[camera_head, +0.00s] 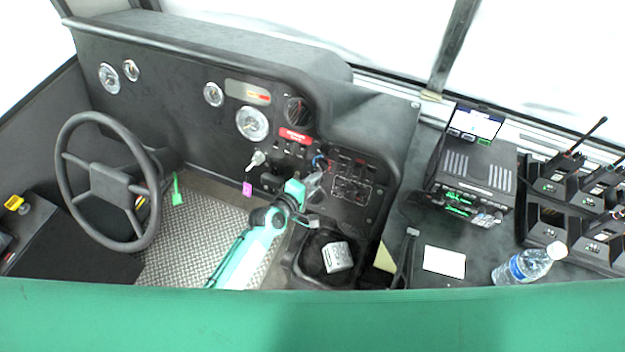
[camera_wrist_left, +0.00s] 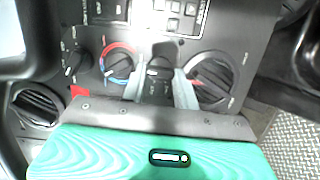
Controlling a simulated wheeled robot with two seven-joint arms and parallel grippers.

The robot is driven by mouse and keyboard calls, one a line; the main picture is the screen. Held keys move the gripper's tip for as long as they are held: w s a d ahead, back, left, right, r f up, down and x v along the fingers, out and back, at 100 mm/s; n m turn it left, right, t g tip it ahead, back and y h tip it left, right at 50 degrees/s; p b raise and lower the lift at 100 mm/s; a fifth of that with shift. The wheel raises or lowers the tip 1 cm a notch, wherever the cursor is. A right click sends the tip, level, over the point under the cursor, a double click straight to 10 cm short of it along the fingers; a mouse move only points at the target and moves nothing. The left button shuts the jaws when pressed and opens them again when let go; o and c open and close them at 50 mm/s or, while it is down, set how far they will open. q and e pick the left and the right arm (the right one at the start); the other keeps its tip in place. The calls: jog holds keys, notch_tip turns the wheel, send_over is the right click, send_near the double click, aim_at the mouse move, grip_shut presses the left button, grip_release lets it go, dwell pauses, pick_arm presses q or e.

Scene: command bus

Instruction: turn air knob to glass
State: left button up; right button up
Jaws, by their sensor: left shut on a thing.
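My left gripper (camera_head: 316,181) reaches the lower dashboard panel, right of the steering wheel. My right gripper is not in view.
The steering wheel (camera_head: 108,182) is at the left. A bin holding a crumpled can (camera_head: 337,256) stands below the panel. A radio unit (camera_head: 470,178), handset chargers (camera_head: 570,190) and a water bottle (camera_head: 530,263) are at the right. Keys (camera_head: 256,160) hang from the dashboard.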

pick_arm(q)
jog(key=shift+m+p, duration=0.7)
jog(key=shift+m, duration=0.5)
jog(key=o, duration=0.7)
jog(key=b+v, duration=0.1)
jog(key=v, duration=1.2)
jog(key=shift+s+r, duration=0.2)
jog(key=shift+r, duration=0.35)
jog(key=shift+a, duration=0.15)
